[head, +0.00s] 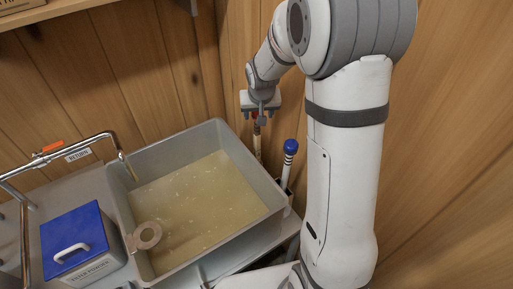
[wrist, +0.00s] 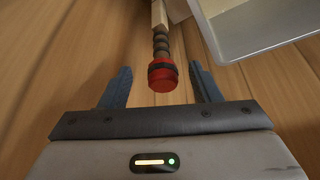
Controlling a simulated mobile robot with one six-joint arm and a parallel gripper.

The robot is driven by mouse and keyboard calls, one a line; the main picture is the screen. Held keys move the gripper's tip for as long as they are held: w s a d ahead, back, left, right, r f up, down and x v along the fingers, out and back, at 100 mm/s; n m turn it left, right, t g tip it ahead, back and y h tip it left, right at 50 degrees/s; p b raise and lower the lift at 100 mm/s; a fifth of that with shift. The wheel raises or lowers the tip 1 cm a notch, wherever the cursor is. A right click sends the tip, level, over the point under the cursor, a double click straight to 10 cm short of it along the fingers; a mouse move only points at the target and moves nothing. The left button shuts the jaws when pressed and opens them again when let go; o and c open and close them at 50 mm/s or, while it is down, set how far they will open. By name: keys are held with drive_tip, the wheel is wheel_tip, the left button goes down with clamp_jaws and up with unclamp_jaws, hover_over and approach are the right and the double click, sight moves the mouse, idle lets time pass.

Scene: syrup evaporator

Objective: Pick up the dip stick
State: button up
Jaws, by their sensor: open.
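A wooden stick with a red cap and dark bands (head: 257,137), which looks like the dip stick, stands upright at the far right corner of the pan. In the wrist view its red end (wrist: 162,75) lies between my two fingers, with a gap on both sides. My gripper (head: 259,113) is open, right above the stick's top in the head view; the wrist view shows both fingertips (wrist: 161,70) apart. The stick's lower end is hidden behind the pan wall.
A grey pan (head: 262,185) of yellowish liquid stands left of the stick. A blue-and-white-topped stick (head: 290,148) stands nearby in a holder at the pan's right side. A blue-lidded box (head: 78,238) and a metal pipe (head: 84,143) are at left. Wooden walls stand close behind.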

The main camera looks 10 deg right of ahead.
sight(256, 133)
drive_tip(key=shift+p+x, duration=0.85)
drive_tip(key=shift+x, duration=2.7)
drive_tip(key=shift+a, duration=0.1)
clamp_jaws()
